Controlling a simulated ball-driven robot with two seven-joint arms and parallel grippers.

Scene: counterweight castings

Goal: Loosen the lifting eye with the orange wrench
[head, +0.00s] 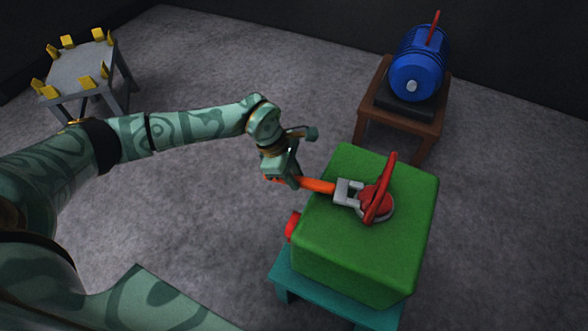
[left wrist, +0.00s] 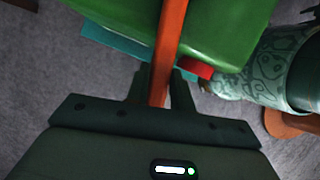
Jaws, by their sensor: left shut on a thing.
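The orange wrench (head: 317,186) has a grey open jaw that lies at the base of the red lifting eye (head: 378,203). I cannot tell whether the jaw fully grips it. The lifting eye stands upright in a pale ring on top of the green casting (head: 405,250). My left gripper (head: 283,179) is shut on the wrench handle, left of the casting. In the left wrist view the orange handle (left wrist: 170,40) runs up from between the fingers, and the green casting (left wrist: 225,30) is beyond. The right gripper is not in view.
The casting rests on a teal stand (head: 330,300), with a red part (head: 292,227) at its left side. A blue motor (head: 417,70) sits on a brown table (head: 400,122) behind. A grey table (head: 78,68) with yellow blocks is far left. Grey floor between is clear.

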